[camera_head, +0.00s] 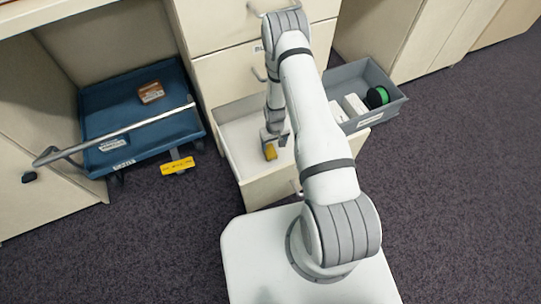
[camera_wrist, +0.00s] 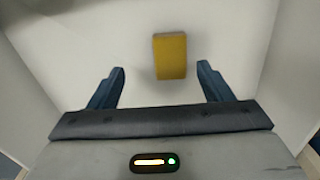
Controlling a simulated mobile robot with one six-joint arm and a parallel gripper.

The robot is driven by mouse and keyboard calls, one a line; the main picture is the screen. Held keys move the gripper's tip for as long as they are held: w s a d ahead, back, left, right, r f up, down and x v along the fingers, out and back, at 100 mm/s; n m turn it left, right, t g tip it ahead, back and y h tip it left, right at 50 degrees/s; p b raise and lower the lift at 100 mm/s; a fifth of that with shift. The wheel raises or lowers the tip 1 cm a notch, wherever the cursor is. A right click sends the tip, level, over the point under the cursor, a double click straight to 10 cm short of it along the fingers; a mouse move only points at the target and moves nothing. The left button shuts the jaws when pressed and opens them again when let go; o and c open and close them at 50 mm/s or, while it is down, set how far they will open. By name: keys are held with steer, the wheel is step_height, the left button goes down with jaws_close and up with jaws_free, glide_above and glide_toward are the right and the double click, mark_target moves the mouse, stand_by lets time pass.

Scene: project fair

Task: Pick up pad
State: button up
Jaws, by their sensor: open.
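The pad is a yellow block (camera_wrist: 170,57) lying on the pale floor of an open drawer. In the wrist view it sits just beyond and between my two fingertips, apart from both. In the head view the yellow pad (camera_head: 270,152) shows beside the end of my arm, partly hidden by it. My gripper (camera_wrist: 161,80) is open and empty, with one dark blue finger on each side. In the head view my gripper (camera_head: 274,137) reaches down into the drawer (camera_head: 235,136).
Drawer walls rise close around my gripper. A grey bin (camera_head: 390,113) with white boxes and a green-black spool stands right of the drawer. A blue cart (camera_head: 107,115) carrying a brown item (camera_head: 150,92) stands left, with a yellow tag (camera_head: 178,166). Dark carpet is clear at right.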

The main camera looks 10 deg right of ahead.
mark_target(270, 153)
steer(key=shift+a+f, duration=0.4)
steer(key=shift+a, duration=0.1)
steer(key=shift+a+f, duration=0.1)
steer(key=shift+f, duration=0.25)
steer(key=f+b, duration=0.1)
steer(key=f, duration=0.1)
steer(key=f+b, duration=0.1)
steer(key=f, duration=0.1)
steer(key=f+b, duration=0.1)
steer(key=f, duration=0.1)
steer(key=shift+w+a+f+b, duration=0.2)
steer(key=shift+w+f+b, duration=0.1)
steer(key=shift+f, duration=0.1)
steer(key=shift+c, duration=0.2)
steer(key=c, duration=1)
step_height(270, 153, up, 10)
steer(key=p, duration=0.3)
steer(key=shift+p, duration=0.4)
